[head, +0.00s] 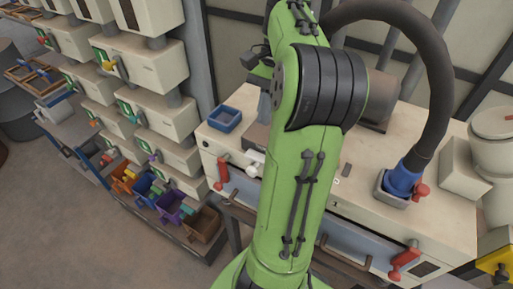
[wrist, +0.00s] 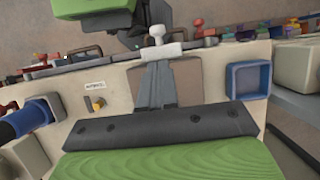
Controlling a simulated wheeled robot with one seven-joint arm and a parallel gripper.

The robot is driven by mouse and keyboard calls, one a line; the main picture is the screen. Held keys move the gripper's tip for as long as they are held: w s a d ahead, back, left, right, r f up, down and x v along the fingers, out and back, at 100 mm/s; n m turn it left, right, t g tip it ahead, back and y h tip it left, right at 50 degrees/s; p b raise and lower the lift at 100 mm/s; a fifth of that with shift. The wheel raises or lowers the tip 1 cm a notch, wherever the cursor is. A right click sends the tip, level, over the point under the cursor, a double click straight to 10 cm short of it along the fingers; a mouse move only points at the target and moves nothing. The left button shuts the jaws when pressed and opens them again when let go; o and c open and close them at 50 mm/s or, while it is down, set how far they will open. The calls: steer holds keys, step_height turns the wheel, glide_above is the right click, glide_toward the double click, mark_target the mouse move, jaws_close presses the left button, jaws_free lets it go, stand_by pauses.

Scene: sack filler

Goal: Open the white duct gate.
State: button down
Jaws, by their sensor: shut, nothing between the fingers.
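The white duct gate shows as a white handle (head: 255,168) at the bench's front edge in the head view, just left of my arm. In the wrist view its knob and crossbar (wrist: 160,50) stand at the bench edge, straight beyond my fingers. My gripper (head: 264,118) is partly hidden behind my arm, pointing down over the bench top. In the wrist view my gripper's grey fingers (wrist: 157,66) are together and empty. Their tips appear close below the white crossbar; I cannot tell whether they touch it. The rest of the gate is hidden.
A red handle (head: 221,173) is left of the white one. A blue tray (head: 225,118) sits on the bench's left end. A black hose with a blue end (head: 401,181) and another red handle (head: 404,260) are right. Bins (head: 201,224) stand at left.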

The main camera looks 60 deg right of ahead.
mark_target(258, 159)
steer(key=b+x, duration=0.3)
steer(key=x, duration=0.7)
steer(key=shift+s+d, duration=0.1)
